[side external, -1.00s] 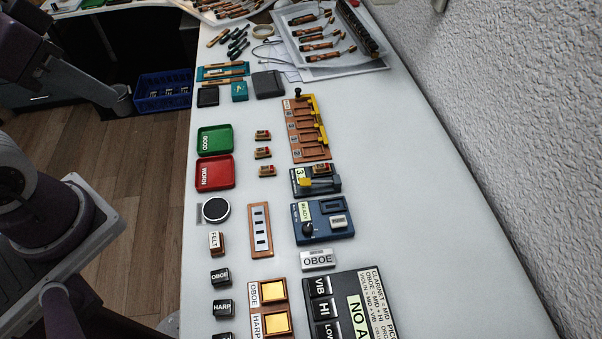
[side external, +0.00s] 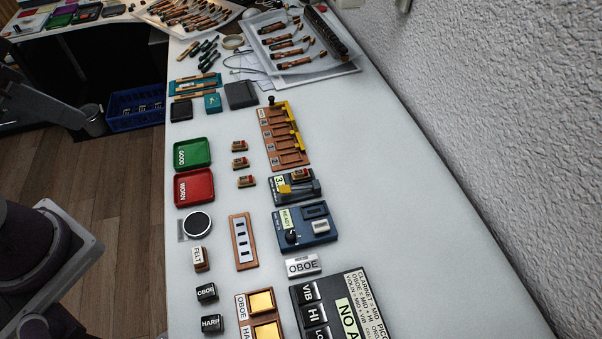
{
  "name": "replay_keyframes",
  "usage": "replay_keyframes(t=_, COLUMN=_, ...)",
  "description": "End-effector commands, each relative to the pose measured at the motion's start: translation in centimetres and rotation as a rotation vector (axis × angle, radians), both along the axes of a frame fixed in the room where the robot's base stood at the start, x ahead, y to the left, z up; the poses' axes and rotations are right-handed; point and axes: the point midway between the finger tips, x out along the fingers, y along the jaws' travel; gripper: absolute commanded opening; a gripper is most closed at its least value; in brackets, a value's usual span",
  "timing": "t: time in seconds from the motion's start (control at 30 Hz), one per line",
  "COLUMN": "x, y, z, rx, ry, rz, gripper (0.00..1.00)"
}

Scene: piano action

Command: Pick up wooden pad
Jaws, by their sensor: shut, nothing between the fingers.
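No piece is plainly marked as the wooden pad, and I cannot tell which one it is. Small wooden pieces with red tops stand in a column on the white table: a far one (side external: 239,146), a middle one (side external: 240,163) and a near one (side external: 246,181). Another similar piece (side external: 301,173) sits on the dark device with the yellow lever (side external: 287,189). A block labelled FELT (side external: 199,258), with brown wood at its side, stands near the left edge. My gripper is out of view; only parts of my arm show at the left.
A green GOOD tray (side external: 192,165) and a red WORN tray (side external: 209,201) lie left of the column. A blue device (side external: 322,236), a slotted wooden board (side external: 237,258) and a black panel (side external: 375,325) stand nearer. The table's right side is clear, beside a wall (side external: 470,130).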

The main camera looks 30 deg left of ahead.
Motion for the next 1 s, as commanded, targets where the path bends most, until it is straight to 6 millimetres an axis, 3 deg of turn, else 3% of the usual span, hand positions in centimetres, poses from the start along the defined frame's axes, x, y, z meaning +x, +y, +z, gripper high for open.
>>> replay_keyframes(t=0.03, x=0.0, y=0.0, z=0.0, rx=0.0, ry=0.0, rz=0.0, gripper=0.06)
replay_keyframes(t=0.23, x=0.0, y=0.0, z=0.0, rx=0.0, ry=0.0, rz=0.0, gripper=0.45)
replay_keyframes(t=0.53, x=0.1, y=0.0, z=0.0, rx=0.001, ry=0.002, rz=-0.002, gripper=0.45)
replay_keyframes(t=0.6, x=1.1, y=-0.1, z=0.5, rx=0.008, ry=0.017, rz=-0.022, gripper=0.45)
replay_keyframes(t=0.67, x=3.1, y=-0.4, z=1.0, rx=0.022, ry=0.045, rz=-0.056, gripper=0.45)
replay_keyframes(t=0.77, x=8.5, y=-1.4, z=1.4, rx=0.057, ry=0.11, rz=-0.153, gripper=0.45)
replay_keyframes(t=0.83, x=13.0, y=-2.5, z=0.6, rx=0.083, ry=0.16, rz=-0.233, gripper=0.45)
replay_keyframes(t=0.93, x=19.4, y=-4.8, z=-2.5, rx=0.115, ry=0.23, rz=-0.351, gripper=0.45)
replay_keyframes(t=1.0, x=23.4, y=-6.6, z=-6.2, rx=0.135, ry=0.281, rz=-0.436, gripper=0.45)
